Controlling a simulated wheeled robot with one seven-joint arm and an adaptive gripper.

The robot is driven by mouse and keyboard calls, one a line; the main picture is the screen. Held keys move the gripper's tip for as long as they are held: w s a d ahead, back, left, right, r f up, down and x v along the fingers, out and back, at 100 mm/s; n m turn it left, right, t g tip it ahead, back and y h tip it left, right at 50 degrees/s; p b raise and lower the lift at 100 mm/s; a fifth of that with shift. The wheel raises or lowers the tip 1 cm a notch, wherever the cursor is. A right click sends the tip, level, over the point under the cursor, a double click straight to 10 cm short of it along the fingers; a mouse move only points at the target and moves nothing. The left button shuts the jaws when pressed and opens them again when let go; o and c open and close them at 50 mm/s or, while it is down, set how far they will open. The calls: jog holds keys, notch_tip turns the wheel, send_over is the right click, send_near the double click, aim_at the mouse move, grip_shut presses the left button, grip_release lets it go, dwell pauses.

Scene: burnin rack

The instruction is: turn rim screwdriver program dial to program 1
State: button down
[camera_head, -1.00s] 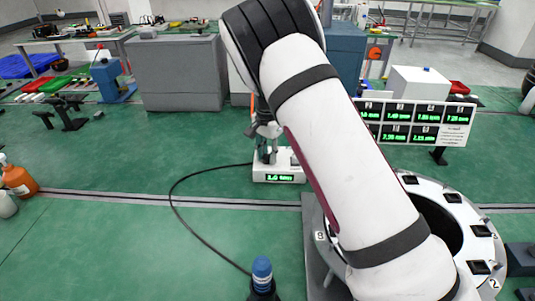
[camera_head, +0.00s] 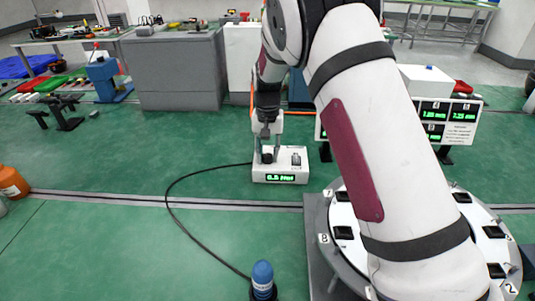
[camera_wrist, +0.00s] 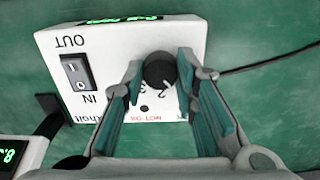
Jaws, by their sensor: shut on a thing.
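A white controller box (camera_head: 292,160) stands on the green floor, with a lit green display (camera_head: 281,178) on its front reading about 0.5. In the wrist view, the box (camera_wrist: 112,60) shows upside down, with a black round dial (camera_wrist: 160,70) on top. Printed digits 2 and 3 show beside the dial; other marks are hidden by the fingers. My gripper (camera_wrist: 159,72) has its fingertips on both sides of the dial and is shut on it. In the head view, my gripper (camera_head: 267,148) is over the left part of the box, where it mostly hides the dial.
A black IN/OUT rocker switch (camera_wrist: 76,76) sits beside the dial. A cable (camera_head: 172,195) curves over the floor to a blue-topped tool (camera_head: 262,275). A white numbered ring (camera_head: 343,215) lies at right, near a board of green displays (camera_head: 450,120).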

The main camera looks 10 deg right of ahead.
aim_at(267, 155)
jog(key=shift+n, duration=0.4)
jog(key=c, duration=1.2)
grip_release()
jog(key=shift+c, duration=0.2)
notch_tip(267, 155, up, 12)
